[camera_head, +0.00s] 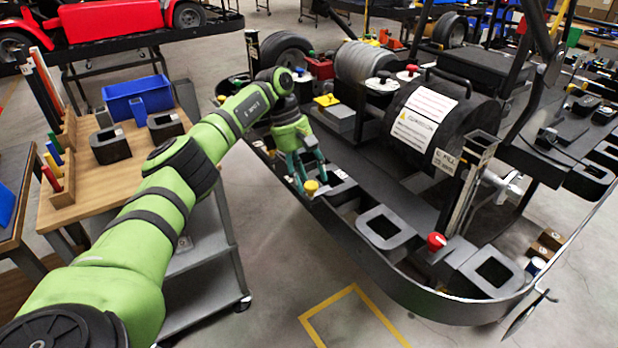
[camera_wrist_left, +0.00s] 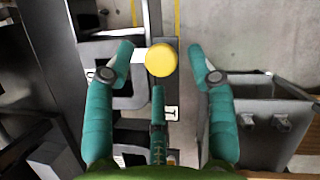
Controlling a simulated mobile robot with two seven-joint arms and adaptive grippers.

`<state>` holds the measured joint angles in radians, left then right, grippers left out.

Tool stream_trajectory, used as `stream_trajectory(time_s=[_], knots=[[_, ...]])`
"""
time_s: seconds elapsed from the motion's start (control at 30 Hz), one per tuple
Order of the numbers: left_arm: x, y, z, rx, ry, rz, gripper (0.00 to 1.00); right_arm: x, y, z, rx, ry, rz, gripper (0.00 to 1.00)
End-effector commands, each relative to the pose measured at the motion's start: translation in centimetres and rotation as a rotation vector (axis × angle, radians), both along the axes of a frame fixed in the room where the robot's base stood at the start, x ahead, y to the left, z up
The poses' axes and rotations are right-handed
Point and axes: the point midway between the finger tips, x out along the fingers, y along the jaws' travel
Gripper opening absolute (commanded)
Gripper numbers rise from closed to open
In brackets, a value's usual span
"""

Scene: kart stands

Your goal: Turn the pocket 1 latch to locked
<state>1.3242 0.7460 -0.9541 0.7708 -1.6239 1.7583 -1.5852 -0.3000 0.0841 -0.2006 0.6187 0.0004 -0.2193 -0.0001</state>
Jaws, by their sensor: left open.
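A round yellow knob (camera_head: 311,187) stands on the dark rim tray of the kart stand, below my left gripper (camera_head: 310,174). In the left wrist view the yellow knob (camera_wrist_left: 162,60) lies between the two teal fingertips, with a gap on each side. My left gripper is open, pointing down, and no contact with the knob shows. A small white label (camera_wrist_left: 171,112) sits by the knob; its print is too small to read. A red knob (camera_head: 436,241) stands farther right along the rim. I cannot read which pocket either knob belongs to. My right gripper is out of view.
Square-holed black pockets (camera_head: 383,227) line the stand's rim. A black drum (camera_head: 430,122) with a warning label stands behind. A wooden table (camera_head: 95,180) with a blue bin (camera_head: 137,97) stands left. The floor in front is clear, with yellow tape (camera_head: 350,290).

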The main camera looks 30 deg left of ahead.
Motion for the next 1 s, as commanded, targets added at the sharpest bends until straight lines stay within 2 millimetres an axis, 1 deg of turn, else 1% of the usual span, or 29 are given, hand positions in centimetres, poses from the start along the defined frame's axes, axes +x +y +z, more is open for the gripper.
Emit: stream_trajectory(time_s=[0.03,0.2,0.3,0.4,0.53,1.0], knots=[[0.1,0.3,0.9,0.000,-0.003,0.002,0.56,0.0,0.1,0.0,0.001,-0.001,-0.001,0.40],[0.1,1.4,3.7,-0.001,-0.006,0.001,0.56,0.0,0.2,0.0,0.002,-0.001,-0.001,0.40],[0.2,1.9,5.0,-0.001,-0.004,0.001,0.56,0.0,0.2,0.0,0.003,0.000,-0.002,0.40],[0.1,2.1,5.7,-0.002,-0.004,-0.002,0.56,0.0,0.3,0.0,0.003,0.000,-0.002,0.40],[0.1,2.3,6.1,-0.002,-0.002,-0.003,0.56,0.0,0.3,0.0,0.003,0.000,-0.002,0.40],[0.1,2.3,6.0,-0.001,-0.002,-0.002,0.56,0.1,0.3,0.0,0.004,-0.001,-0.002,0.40]])
